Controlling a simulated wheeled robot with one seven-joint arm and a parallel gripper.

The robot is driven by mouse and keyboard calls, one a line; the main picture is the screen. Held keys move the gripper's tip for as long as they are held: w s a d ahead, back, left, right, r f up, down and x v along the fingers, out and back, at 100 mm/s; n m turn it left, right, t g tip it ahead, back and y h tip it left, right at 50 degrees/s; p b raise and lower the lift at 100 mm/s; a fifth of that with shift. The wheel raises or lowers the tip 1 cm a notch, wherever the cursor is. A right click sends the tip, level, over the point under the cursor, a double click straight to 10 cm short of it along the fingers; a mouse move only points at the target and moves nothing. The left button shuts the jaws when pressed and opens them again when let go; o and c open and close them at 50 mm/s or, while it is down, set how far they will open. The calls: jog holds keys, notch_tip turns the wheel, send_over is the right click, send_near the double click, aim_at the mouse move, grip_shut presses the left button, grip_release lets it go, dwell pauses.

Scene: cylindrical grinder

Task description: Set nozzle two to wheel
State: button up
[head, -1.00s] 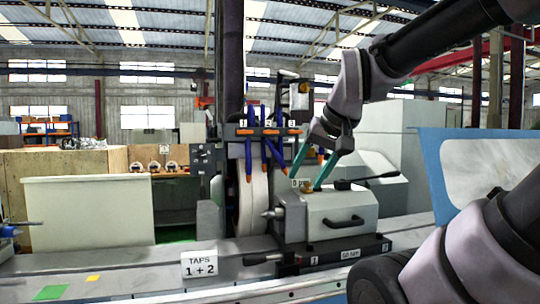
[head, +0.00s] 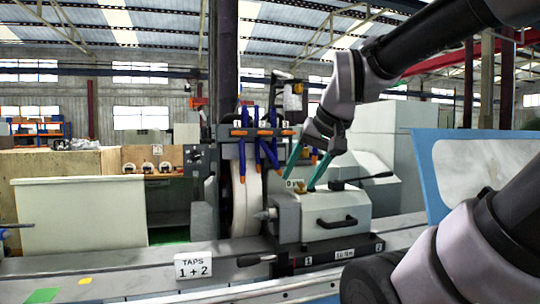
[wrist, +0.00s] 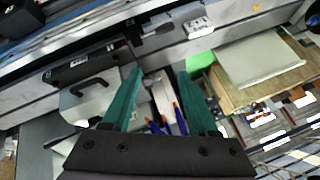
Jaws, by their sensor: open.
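The coolant nozzles are blue hoses with orange tips, hanging from a dark bar with number labels, in front of the pale grinding wheel (head: 246,205). The left hose (head: 242,160) hangs nearly straight down. A middle hose (head: 268,152), apparently nozzle two, slants down to the right. A third is mostly hidden near my gripper; an orange tip shows there. My gripper (head: 299,185) is open and empty, its teal fingers pointing down in front of the grey headstock, right of the hoses. In the wrist view the blue hoses (wrist: 168,122) show between and beyond my open fingers (wrist: 159,72).
The grey headstock (head: 325,212) with a black handle and a lever stands below my fingers. A "TAPS 1 + 2" sign (head: 193,266) stands on the machine's front. A white panel (head: 80,212) is at left, a blue-edged panel (head: 425,180) at right.

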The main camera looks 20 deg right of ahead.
jog(key=n+t+h, duration=0.3)
jog(key=n+t, duration=0.5)
send_near(274, 158)
jog(key=s+d+r, duration=0.2)
jog(key=s+d, duration=0.1)
jog(key=s, duration=0.4)
jog(key=w+a+f+n+y, duration=0.1)
jog(key=w, duration=0.5)
jog(key=w+a+f+n+t+y, duration=0.1)
jog(key=w+f+n+y, duration=0.1)
jog(key=w, duration=0.4)
jog(key=w+a+f+n+t+y, duration=0.1)
jog(key=w+y, duration=0.1)
jog(key=w, duration=0.3)
jog(key=shift+w+f+n, duration=0.2)
jog(key=shift+w+n, duration=0.2)
grip_shut()
